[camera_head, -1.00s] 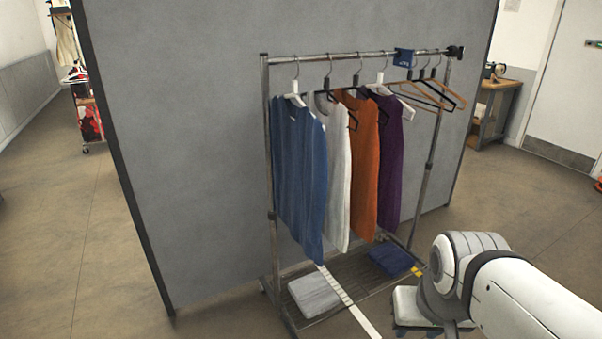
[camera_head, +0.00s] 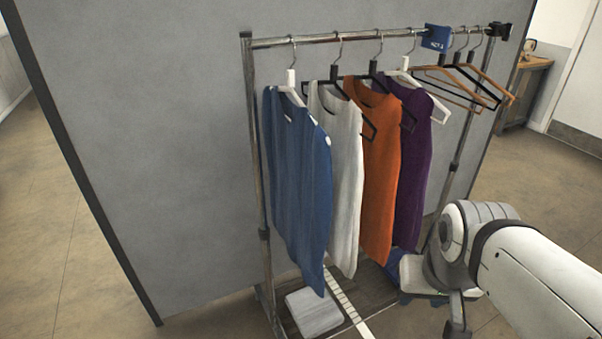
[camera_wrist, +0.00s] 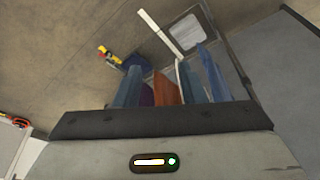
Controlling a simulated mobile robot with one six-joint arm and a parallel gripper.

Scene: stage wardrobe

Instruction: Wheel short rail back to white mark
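The short rail (camera_head: 335,37) is a metal garment rack standing close to a grey partition. It carries a blue top (camera_head: 298,175), a white top (camera_head: 346,190), an orange top (camera_head: 381,180) and a purple top (camera_head: 415,160), with empty hangers at its right end. A white strip (camera_head: 350,303), probably the white mark, runs by the rack's low shelf; it also shows in the wrist view (camera_wrist: 160,31). My gripper's housing (camera_wrist: 155,122) fills the bottom of the wrist view. Its fingers cannot be made out. My arm is right of the rack, in front of its lower right side.
A grey folded cloth (camera_head: 314,311) lies on the low shelf. A dark blue label (camera_head: 437,38) hangs on the top bar. The partition (camera_head: 150,120) blocks the space behind. A wooden bench (camera_head: 522,95) stands at the back right. Floor is open at left and right.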

